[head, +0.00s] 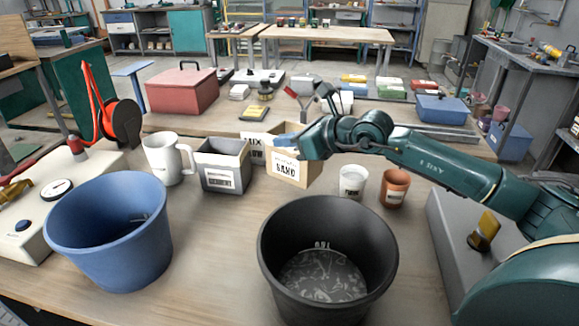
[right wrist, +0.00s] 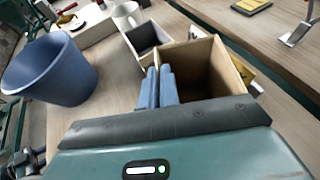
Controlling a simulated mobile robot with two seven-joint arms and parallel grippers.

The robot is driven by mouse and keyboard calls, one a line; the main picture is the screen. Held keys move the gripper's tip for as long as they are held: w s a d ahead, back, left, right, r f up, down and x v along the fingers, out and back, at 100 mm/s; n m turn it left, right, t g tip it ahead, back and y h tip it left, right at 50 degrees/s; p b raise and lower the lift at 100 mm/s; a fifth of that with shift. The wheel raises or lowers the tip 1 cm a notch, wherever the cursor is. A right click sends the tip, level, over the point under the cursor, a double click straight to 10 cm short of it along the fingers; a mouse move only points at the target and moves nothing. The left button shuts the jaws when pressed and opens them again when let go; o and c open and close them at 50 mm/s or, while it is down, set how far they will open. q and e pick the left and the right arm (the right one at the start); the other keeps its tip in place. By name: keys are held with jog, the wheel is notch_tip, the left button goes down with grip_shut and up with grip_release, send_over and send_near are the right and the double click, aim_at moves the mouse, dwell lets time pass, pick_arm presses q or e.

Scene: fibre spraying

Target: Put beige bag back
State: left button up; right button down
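The beige bag (head: 287,171), a square open-topped container with a SAND label, is upright among the containers at the middle of the table. My right gripper (head: 290,146) reaches it from the right at its top rim. In the right wrist view the blue fingers (right wrist: 159,87) are close together on one wall of the beige bag (right wrist: 213,68), whose inside looks dark. I cannot tell whether its base touches the table. My left gripper is not in view.
A grey box (head: 222,166) and white mug (head: 168,158) stand left of the bag. A white cup (head: 353,182) and brown cup (head: 394,187) stand right. A blue bucket (head: 110,235) and black bucket (head: 328,262) stand in front. Another labelled box (head: 256,148) is close behind.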

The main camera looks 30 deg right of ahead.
send_over(287, 182)
jog(key=shift+w+d+f, duration=0.1)
jog(key=shift+w+f, duration=0.05)
jog(key=shift+f, duration=2.6)
jog(key=shift+f, duration=0.15)
jog(key=c, duration=1.6)
grip_release()
jog(key=shift+c, duration=0.2)
jog(key=shift+r, duration=0.25)
jog(key=b+v, duration=0.1)
jog(key=v, duration=1.1)
